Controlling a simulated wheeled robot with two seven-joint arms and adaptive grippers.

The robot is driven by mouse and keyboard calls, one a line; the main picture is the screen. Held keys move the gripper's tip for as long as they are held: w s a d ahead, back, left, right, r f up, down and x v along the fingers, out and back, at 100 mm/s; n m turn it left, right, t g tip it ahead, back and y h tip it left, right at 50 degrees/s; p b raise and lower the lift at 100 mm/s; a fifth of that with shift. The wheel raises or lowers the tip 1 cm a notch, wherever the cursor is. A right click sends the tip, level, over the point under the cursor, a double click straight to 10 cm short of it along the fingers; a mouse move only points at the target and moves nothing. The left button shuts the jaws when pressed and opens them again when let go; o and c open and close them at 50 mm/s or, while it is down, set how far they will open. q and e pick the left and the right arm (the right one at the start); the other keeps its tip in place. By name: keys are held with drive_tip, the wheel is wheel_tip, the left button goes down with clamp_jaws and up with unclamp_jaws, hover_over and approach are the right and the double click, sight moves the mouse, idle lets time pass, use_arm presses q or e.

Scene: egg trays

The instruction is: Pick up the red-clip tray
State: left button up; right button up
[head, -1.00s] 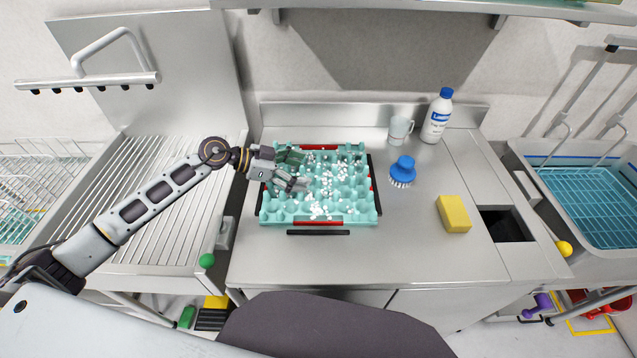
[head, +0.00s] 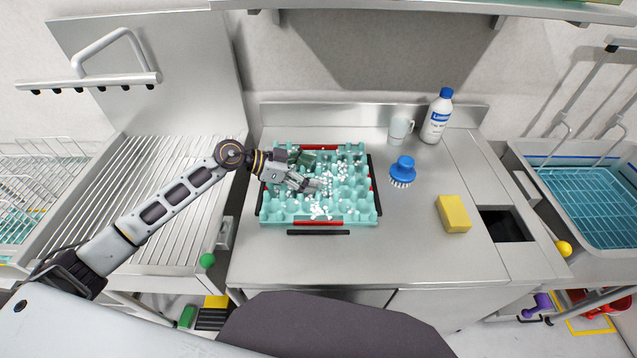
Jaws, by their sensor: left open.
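The red-clip tray (head: 352,212) is a teal egg tray on the steel counter in the head view. Red clips show on its far edge (head: 318,147), near edge (head: 318,223) and right side. Many small white pieces are scattered over its cups. My left gripper (head: 312,172) is open above the tray's left half and hides part of it. I cannot tell whether its fingers touch the tray. My right gripper is not in view.
Right of the tray are a blue brush (head: 402,168), a yellow sponge (head: 453,214), a clear mug (head: 399,130) and a white bottle (head: 436,120). A black bar (head: 318,232) lies before the tray.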

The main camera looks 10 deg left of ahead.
use_arm(q)
drive_tip(key=shift+x, duration=1.35)
